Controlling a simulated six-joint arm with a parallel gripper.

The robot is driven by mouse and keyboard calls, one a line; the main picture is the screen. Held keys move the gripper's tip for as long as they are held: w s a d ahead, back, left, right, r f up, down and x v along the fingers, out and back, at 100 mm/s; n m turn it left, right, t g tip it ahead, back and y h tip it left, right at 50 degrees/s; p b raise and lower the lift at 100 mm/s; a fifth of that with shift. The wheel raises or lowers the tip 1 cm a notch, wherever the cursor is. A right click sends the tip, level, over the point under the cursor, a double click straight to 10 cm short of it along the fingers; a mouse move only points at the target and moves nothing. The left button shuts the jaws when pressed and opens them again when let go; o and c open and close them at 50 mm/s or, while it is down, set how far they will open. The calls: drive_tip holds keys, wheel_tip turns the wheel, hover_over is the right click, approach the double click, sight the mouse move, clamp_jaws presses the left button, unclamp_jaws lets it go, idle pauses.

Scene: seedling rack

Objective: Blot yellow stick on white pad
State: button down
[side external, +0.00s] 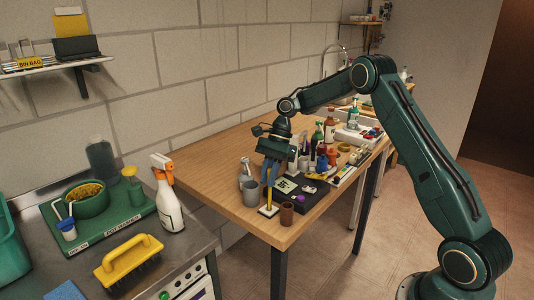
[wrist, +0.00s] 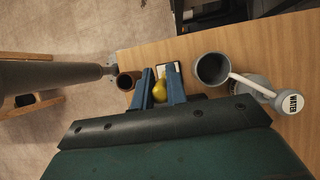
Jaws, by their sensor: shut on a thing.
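My gripper (side external: 271,178) points down over the near end of the wooden table. Its blue fingers are shut on the upright yellow stick (side external: 269,197). In the wrist view the stick's yellow rounded top (wrist: 160,91) shows between the fingertips (wrist: 161,96). The white pad (side external: 268,211) lies flat near the table's front edge, directly below the stick. The stick's lower end appears at the pad, but I cannot tell if they touch. In the wrist view part of the pad (wrist: 173,70) shows beyond the fingers; the rest is hidden.
A grey watering can (side external: 251,194) stands close left of the pad, and a brown pot (side external: 286,213) close right. A black tray (side external: 308,196) with small items lies behind the pot. Several bottles crowd behind. The table's left part (side external: 215,172) is clear.

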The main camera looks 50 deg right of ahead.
drive_tip(key=shift+r, duration=0.15)
drive_tip(key=shift+r, duration=3.35)
